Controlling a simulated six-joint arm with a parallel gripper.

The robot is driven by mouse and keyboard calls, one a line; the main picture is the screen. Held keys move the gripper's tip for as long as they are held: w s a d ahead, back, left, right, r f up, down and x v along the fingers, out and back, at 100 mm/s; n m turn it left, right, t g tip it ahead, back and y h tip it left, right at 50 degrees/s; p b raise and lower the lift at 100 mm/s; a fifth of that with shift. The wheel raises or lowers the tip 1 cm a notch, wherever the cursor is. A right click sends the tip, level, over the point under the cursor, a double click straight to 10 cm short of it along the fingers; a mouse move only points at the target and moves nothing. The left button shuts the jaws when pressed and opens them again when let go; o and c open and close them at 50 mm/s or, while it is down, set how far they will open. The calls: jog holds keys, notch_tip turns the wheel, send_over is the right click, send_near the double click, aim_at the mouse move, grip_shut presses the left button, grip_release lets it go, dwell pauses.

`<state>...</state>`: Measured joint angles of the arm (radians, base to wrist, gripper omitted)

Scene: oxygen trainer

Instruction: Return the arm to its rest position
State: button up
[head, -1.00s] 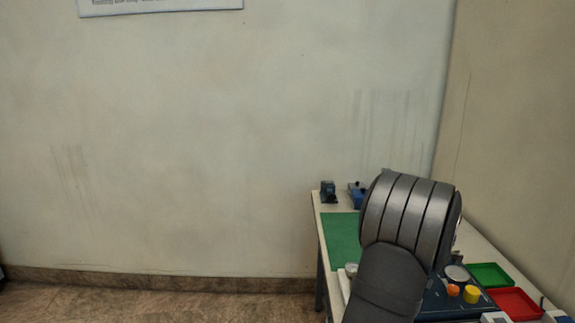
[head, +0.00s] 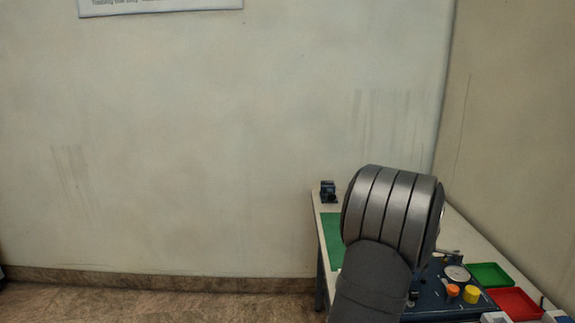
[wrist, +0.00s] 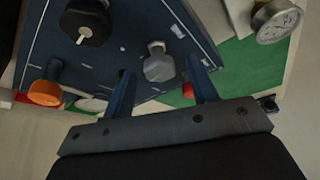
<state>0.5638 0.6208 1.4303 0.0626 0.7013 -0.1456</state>
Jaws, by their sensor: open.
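In the wrist view my gripper (wrist: 162,82) has its two dark blue fingers spread apart, with nothing held between them. It points towards the dark blue trainer panel (wrist: 185,35). A grey knob (wrist: 158,65) on the panel shows between the fingertips; the gap in depth is hard to judge. A black knob (wrist: 86,22) and an orange knob (wrist: 45,90) lie to the left. In the head view my grey arm (head: 392,208) stands over the table and hides my gripper and part of the panel (head: 428,301).
A round gauge (head: 457,273), a yellow knob (head: 471,294), a green tray (head: 489,275) and a red tray (head: 515,302) are right of my arm. A small dark device (head: 328,191) stands at the table's back left, near a green mat (head: 330,235). Walls rise behind and at right.

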jog(key=shift+m+h, duration=0.3)
jog(key=shift+m, duration=0.6)
jog(key=shift+g, duration=0.3)
jog(key=shift+n, duration=0.3)
jog(key=shift+d+n+t+y, duration=0.1)
jog(key=shift+n+t+y, duration=0.3)
jog(key=shift+n, duration=1)
jog(key=shift+d+n+t+y, duration=0.1)
jog(key=shift+n+y, duration=0.6)
jog(key=shift+n, duration=0.7)
jog(key=shift+a, duration=0.1)
